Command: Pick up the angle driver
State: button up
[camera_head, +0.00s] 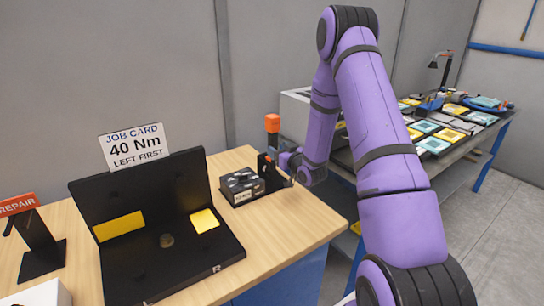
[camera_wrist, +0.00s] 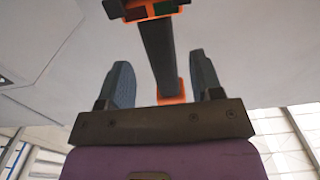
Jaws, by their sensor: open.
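The angle driver, as I take it, is the upright tool with an orange top (camera_head: 272,124) and a dark body, at the back right of the wooden bench in the head view. In the wrist view its dark shaft (camera_wrist: 159,50) with orange parts lies between my two fingers. My gripper (camera_wrist: 162,80) is open, with one finger on each side of the shaft and gaps showing on both sides. In the head view my gripper (camera_head: 286,163) is right beside the tool, and my wrist partly hides the contact area.
A small dark box (camera_head: 241,187) stands just left of my gripper. An open black case (camera_head: 185,262) with yellow pads and a job card (camera_head: 134,146) reading 40 Nm is further left. A red REPAIR sign (camera_head: 18,204) is at the far left. Another table holds several coloured trays (camera_head: 435,144).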

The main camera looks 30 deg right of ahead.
aim_at(270, 144)
jog(key=shift+w+a, duration=0.2)
jog(key=shift+w, duration=2.65)
jog(key=shift+c, duration=0.2)
grip_shut()
